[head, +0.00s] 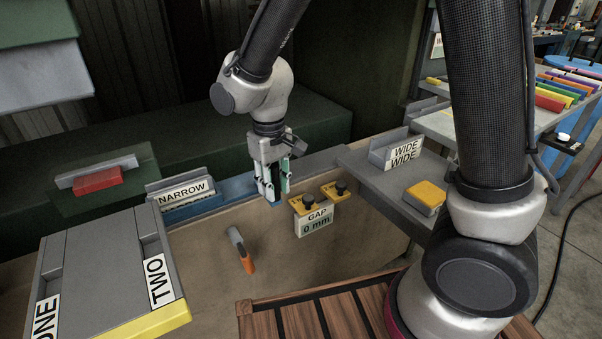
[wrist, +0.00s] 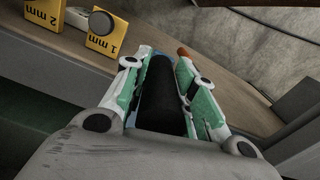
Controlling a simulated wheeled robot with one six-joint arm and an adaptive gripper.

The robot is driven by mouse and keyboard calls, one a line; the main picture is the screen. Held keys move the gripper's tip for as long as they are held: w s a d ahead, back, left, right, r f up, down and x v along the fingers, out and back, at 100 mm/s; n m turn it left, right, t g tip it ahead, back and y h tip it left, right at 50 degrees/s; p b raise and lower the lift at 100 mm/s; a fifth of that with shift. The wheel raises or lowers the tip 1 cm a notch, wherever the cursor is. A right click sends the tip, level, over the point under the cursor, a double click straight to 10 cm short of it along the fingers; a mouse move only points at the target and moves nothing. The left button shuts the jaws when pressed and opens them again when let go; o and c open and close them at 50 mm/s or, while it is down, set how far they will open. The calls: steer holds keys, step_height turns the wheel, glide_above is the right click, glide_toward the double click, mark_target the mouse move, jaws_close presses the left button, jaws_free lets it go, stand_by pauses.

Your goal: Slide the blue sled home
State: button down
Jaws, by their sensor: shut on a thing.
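The blue sled (head: 236,189) lies along the grey rail on top of the brown wall, right of the NARROW label (head: 184,192). My gripper (head: 271,190) is over its right part, pointing down. In the wrist view, my gripper (wrist: 160,95) is closed around a black upright handle (wrist: 160,90), with a little blue beneath it. The gripper hides the sled's right end. A GAP sign (head: 316,220) reading 0 mm hangs on the wall just right of the gripper.
Two yellow tags with black knobs, one marked 1 mm (wrist: 106,35), sit beside the rail. A WIDE holder (head: 395,151) and a yellow block (head: 425,197) stand on the right grey shelf. An orange-tipped tool (head: 242,250) is on the wall's front. A red block (head: 97,181) is at left.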

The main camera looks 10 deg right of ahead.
steer(key=s+a, duration=0.2)
steer(key=a, duration=0.6)
steer(key=s+a, duration=0.3)
steer(key=a, duration=0.5)
steer(key=shift+s, duration=0.1)
steer(key=c, duration=1.1)
jaws_free()
steer(key=shift+a, duration=0.1)
steer(key=shift+c, duration=0.2)
steer(key=shift+r, duration=0.15)
step_height(320, 180, up, 12)
